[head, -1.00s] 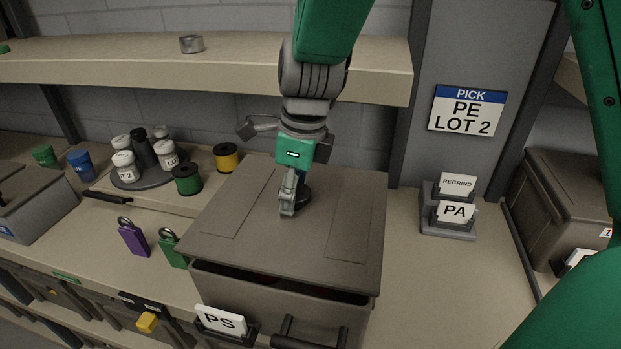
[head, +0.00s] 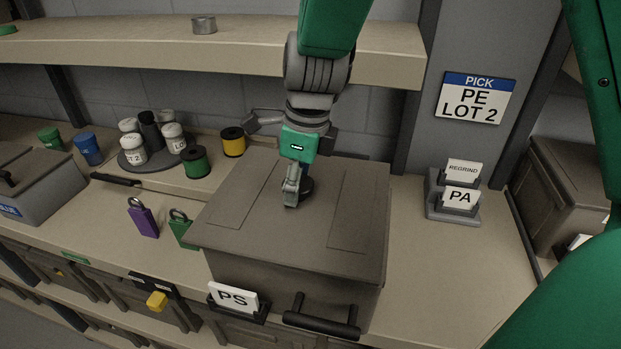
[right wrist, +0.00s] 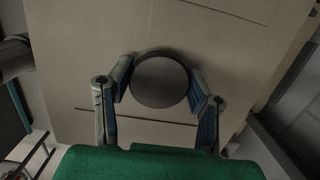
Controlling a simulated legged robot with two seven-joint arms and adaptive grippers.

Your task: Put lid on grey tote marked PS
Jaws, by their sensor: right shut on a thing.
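The grey tote (head: 275,288) stands on the bench with a white PS card (head: 233,298) in a holder on its front. Its grey-brown lid (head: 345,235) lies over the top of the tote, and no dark gap shows along the front edge. My right gripper (head: 297,196) comes down from above and is shut on the lid's round dark knob (right wrist: 160,82). In the right wrist view, the fingers (right wrist: 160,95) sit on both sides of the knob. My left gripper is not in view.
Left of the tote stand a purple padlock (head: 143,220) and a green padlock (head: 182,229), the green one close to the tote. Spools (head: 195,162) and a round tray of jars (head: 140,168) stand behind. A card stand (head: 455,205) is at right. A shelf (head: 150,48) runs above.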

